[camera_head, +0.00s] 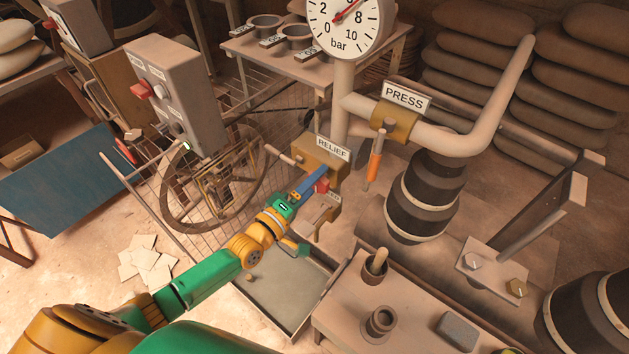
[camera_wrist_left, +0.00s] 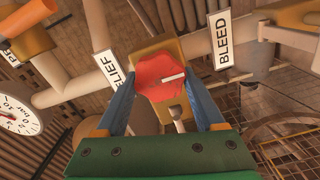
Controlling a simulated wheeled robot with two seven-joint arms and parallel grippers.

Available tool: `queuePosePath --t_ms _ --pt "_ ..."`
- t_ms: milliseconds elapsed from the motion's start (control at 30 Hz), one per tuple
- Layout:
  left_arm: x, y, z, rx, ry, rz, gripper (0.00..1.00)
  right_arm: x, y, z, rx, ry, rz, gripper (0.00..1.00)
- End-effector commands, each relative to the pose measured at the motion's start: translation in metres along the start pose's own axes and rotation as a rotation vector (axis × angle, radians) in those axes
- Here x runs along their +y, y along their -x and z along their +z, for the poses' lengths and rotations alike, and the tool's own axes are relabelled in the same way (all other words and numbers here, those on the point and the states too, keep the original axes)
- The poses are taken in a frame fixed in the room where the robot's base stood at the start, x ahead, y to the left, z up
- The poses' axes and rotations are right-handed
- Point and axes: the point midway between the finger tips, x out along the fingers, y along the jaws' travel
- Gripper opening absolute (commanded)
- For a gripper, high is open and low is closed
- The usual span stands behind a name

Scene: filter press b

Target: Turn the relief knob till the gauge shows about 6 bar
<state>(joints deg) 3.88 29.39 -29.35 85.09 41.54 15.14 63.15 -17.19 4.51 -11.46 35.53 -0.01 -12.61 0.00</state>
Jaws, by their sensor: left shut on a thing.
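The red relief knob (camera_head: 322,186) sits on a brass valve block beneath the RELIEF sign (camera_head: 333,149). My left gripper (camera_head: 316,182) is shut on this knob. In the left wrist view, its blue fingers lie on both sides of the red knob (camera_wrist_left: 161,80), which has a pale pointer mark toward the right. The round white gauge (camera_head: 344,32) is at the top of the head view, its upper edge cut off. Its red needle points up and right, short of the 8; the number near its tip is cut off. The right gripper is out of view.
A PRESS sign (camera_head: 404,95) and an orange-handled lever (camera_head: 375,160) are on the pipe to the right. A BLEED sign (camera_wrist_left: 222,39) stands close in the wrist view. A grey control box (camera_head: 178,90) is left; a tray (camera_head: 280,292) lies below.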

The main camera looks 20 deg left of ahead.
Motion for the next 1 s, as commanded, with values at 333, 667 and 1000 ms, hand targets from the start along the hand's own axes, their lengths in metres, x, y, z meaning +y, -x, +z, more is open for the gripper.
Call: queuePosePath --t_ms 333,667,1000 --pt "0.0 0.0 0.0 0.0 -0.001 0.0 1.0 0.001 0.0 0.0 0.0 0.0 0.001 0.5" --pt "-0.001 0.04 0.001 -0.003 -0.001 -0.005 1.0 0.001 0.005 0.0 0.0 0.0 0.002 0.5" --pt "0.0 0.071 0.0 -0.001 -0.001 0.0 1.0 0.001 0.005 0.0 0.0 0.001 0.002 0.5"
